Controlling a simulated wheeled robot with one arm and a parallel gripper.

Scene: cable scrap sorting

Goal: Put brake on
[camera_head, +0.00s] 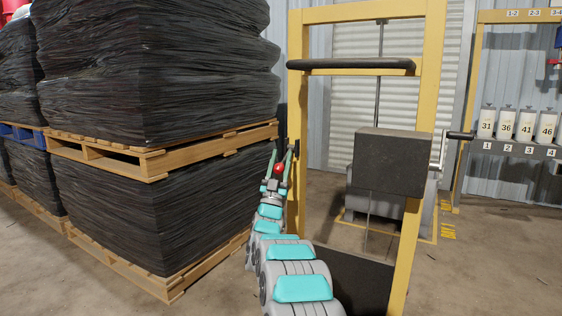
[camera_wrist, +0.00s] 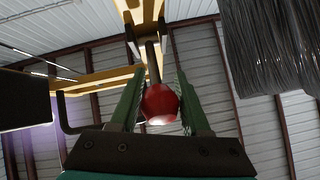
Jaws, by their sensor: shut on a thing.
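A red ball knob (camera_head: 279,168) is at the left post of the yellow frame (camera_head: 297,120), between the two green fingers of my gripper (camera_head: 282,153). In the wrist view the red knob (camera_wrist: 160,104) sits on a dark rod that runs up to a yellow part (camera_wrist: 128,18). The green fingers of my gripper (camera_wrist: 160,78) stand on either side of the knob, shut on it. The lever's mount on the frame is too small to make out in the head view.
Black-wrapped pallet stacks (camera_head: 150,70) stand close on the left, with a wooden pallet (camera_head: 160,155) jutting out. The frame carries a black handlebar (camera_head: 350,65) and a dark box (camera_head: 390,162). A rack with numbered canisters (camera_head: 525,124) is at the right. Floor at the lower right is clear.

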